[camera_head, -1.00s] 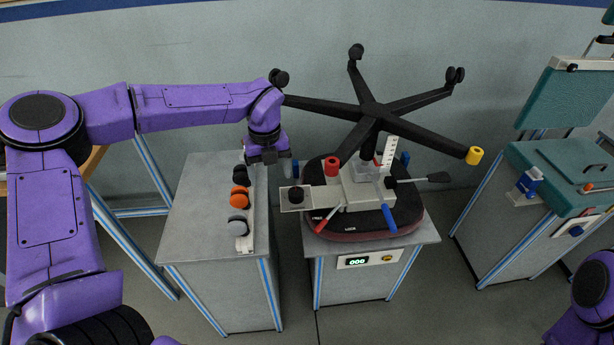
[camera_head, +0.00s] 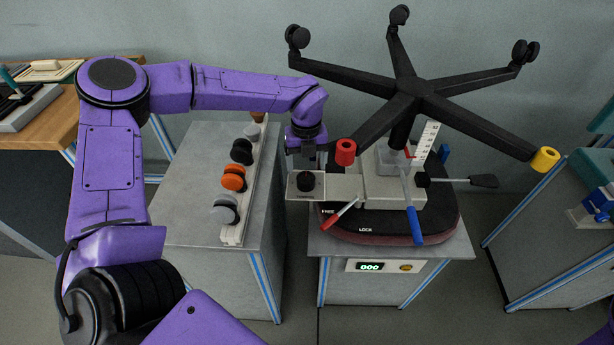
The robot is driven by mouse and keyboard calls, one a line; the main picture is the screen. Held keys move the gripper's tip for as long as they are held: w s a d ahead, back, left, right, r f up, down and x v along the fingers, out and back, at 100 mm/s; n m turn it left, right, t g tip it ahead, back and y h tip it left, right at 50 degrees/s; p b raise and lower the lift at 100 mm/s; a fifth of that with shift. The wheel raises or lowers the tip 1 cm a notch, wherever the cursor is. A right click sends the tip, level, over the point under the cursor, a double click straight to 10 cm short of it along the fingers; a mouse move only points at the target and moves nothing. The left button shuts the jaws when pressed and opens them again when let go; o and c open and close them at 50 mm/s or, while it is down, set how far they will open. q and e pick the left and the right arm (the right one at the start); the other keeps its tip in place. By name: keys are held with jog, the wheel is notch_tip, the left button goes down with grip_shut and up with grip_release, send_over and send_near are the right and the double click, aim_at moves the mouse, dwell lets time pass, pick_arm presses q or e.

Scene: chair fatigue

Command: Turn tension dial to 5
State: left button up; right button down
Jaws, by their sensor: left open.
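The tension dial is probably the black round knob (camera_head: 306,181) on a small grey plate at the left of the upturned chair mechanism (camera_head: 378,190); its marks are too small to read. My left gripper (camera_head: 308,158) is open and points down just above and behind this knob, apart from it as far as I can tell. Its fingertips are small and partly hidden. A red-handled lever (camera_head: 341,211) and a blue-handled lever (camera_head: 414,222) stick out toward the front, near the labels FREE and LOCK. My right gripper is not in view.
The chair's five-spoke base (camera_head: 415,90), with casters and red and yellow caps, spreads over the mechanism. A rack of several black, orange and grey casters (camera_head: 233,178) stands on the left grey cabinet. A counter (camera_head: 369,267) reads 000. A wooden table (camera_head: 60,125) is at far left.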

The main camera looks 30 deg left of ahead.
aim_at(306, 177)
pick_arm(q)
notch_tip(306, 177, down, 6)
jog(key=shift+r, duration=0.15)
jog(key=shift+s, duration=0.1)
jog(key=c, duration=1)
jog(key=shift+c, duration=0.2)
